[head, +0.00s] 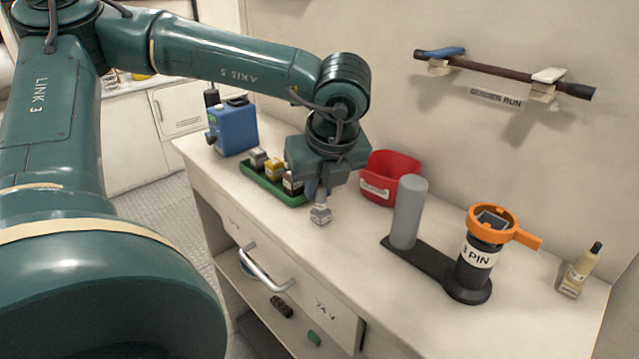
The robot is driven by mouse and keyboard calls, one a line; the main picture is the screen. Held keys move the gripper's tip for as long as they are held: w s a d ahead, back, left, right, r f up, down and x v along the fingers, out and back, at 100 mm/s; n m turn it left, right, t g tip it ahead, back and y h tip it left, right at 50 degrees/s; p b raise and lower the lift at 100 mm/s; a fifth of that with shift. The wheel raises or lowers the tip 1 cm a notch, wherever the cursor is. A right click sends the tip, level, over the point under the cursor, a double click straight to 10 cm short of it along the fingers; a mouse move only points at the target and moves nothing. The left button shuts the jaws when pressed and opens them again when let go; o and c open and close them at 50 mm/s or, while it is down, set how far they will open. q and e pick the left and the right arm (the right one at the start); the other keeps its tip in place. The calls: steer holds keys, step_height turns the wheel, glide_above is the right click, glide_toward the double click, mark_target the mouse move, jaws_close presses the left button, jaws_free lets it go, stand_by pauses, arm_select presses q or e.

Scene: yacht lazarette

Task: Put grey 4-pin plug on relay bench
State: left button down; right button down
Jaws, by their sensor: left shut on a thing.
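My left gripper (321,203) points down over the pale bench (345,260) and is shut on a small grey plug (320,215). The plug hangs upright below the fingers, in front of the red bin. I cannot tell whether its lower end touches the bench top. Its pins are not visible. A green tray (250,177) to the left of the gripper holds several small plugs or blocks, partly hidden by my wrist. My right gripper is not in view.
A black base (430,262) carries a grey cylinder (408,212) and a black socket post (477,268) with an orange handled ring (520,238). A red bin (405,165), a blue box (235,130) and a small bottle (575,275) stand around. Front bench top is clear.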

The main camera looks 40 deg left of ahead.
arm_select(q)
steer(key=shift+f, duration=0.1)
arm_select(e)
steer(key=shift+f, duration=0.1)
arm_select(q)
steer(key=shift+f+b, duration=0.2)
steer(key=shift+b, duration=0.25)
steer(key=c, duration=1.6)
jaws_free()
steer(key=shift+r, duration=0.15)
steer(key=shift+o, duration=1.2)
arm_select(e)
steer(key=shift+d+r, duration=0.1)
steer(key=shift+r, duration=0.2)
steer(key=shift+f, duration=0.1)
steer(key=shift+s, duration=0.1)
